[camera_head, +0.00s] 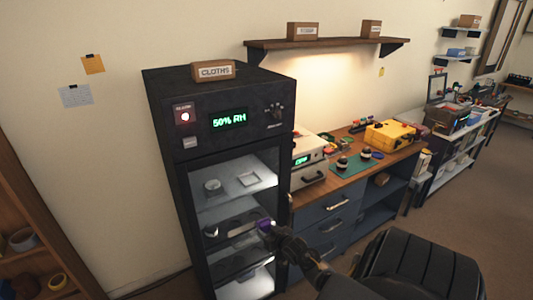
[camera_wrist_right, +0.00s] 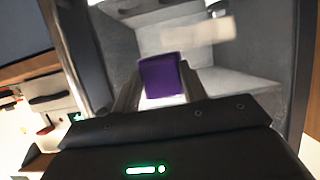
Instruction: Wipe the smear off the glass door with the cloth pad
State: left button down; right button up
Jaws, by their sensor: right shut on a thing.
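The dark cabinet has a glass door (camera_head: 235,195) with lit shelves behind it. A pale, blurred smear (camera_wrist_right: 185,36) shows on the glass in the right wrist view, just beyond the pad. In the head view a pale streak lies left of my gripper, but I cannot tell smear from shelf contents there. My right gripper (camera_head: 272,229) is shut on the purple cloth pad (camera_wrist_right: 162,76), which also shows in the head view (camera_head: 264,224). The pad is in front of the lower part of the door; contact with the glass cannot be told. My left gripper is out of view.
A box marked CLOTHS (camera_head: 213,71) sits on the cabinet top. A workbench (camera_head: 335,185) with a yellow case (camera_head: 390,135) and a green mat stands to the right. A black chair (camera_head: 420,265) is close at front right. A wooden shelf unit (camera_head: 40,230) stands at left.

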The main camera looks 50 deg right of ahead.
jog(key=shift+s+a+r+p, duration=0.1)
jog(key=shift+s+a+p, duration=0.15)
jog(key=shift+s+p, duration=0.4)
jog(key=shift+s+a, duration=0.25)
jog(key=shift+s, duration=0.55)
jog(key=shift+w, duration=0.1)
